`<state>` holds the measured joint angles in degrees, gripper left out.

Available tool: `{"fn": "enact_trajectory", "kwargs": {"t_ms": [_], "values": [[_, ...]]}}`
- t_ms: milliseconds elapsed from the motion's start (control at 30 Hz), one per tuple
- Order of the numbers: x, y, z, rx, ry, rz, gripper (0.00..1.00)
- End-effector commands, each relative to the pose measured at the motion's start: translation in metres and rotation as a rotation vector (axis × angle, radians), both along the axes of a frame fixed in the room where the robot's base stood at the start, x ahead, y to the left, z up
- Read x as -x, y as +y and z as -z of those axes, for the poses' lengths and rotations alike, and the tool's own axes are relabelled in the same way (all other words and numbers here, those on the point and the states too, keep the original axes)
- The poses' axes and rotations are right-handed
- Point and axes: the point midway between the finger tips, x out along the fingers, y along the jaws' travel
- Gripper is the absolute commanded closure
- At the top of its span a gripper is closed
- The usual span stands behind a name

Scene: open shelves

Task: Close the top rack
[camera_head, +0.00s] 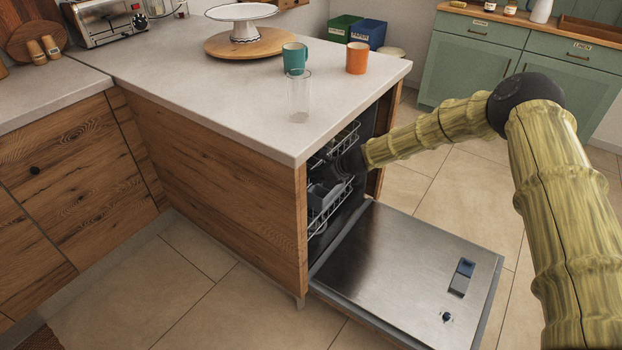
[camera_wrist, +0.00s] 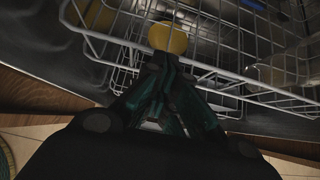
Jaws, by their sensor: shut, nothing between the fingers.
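The dishwasher is open, with its steel door (camera_head: 405,262) folded down. Its top rack (camera_head: 345,140), a white wire basket, shows at the opening under the counter. In the wrist view a white wire rack (camera_wrist: 215,70) spans the upper part of the picture. My gripper (camera_head: 335,185) reaches into the opening from the right. In the wrist view my gripper (camera_wrist: 165,65) is shut and empty, its tips close to the rack's wires. I cannot tell whether they touch. How far the rack stands out is partly hidden by my arm and the counter.
A lower rack (camera_head: 318,222) shows inside the dishwasher. On the counter above stand a teal mug (camera_head: 295,58), an orange mug (camera_head: 357,58) and a clear glass (camera_head: 299,96). A yellow round thing (camera_wrist: 168,37) shows beyond my fingertips. The floor right of the door is clear.

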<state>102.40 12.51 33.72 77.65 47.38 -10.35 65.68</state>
Motion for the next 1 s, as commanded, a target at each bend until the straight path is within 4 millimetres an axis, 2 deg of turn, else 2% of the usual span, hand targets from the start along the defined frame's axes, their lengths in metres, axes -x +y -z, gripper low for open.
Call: {"fn": "enact_trajectory", "kwargs": {"t_ms": [467,733,1000], "values": [[0.002,0.0,-0.001,-0.001,0.0,-0.004,1.0],[0.017,-0.032,-0.002,-0.002,0.001,-0.005,1.0],[0.035,-0.057,-0.038,-0.001,-0.002,-0.012,1.0]]}}
